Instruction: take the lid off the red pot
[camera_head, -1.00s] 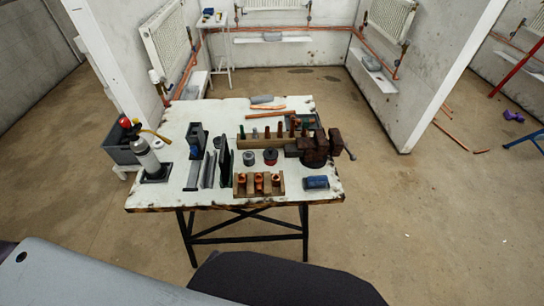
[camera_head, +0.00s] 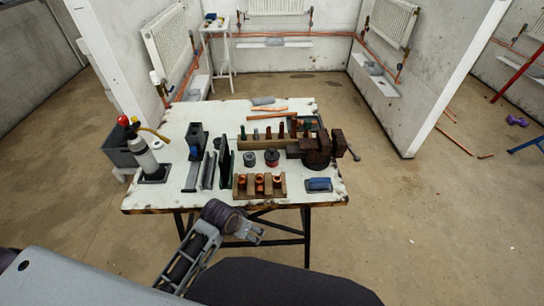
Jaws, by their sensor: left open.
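The red pot (camera_head: 271,159) is a small round tin standing upright near the middle of the white workbench. Its top looks dark, with the lid seemingly on it, but it is too small to make out the rim. My left gripper (camera_head: 257,236) is low in the view, in front of the bench's near edge. It is open, apart from the pot and nearer to me, with nothing seen in it. My right gripper is not in view.
A grey tin (camera_head: 249,158) stands just left of the pot. A wooden block with copper fittings (camera_head: 259,193) lies in front, and a rack of tools (camera_head: 275,139) behind. A rusty vise (camera_head: 317,150) is to the right. Dark upright plates (camera_head: 225,165) stand to the left.

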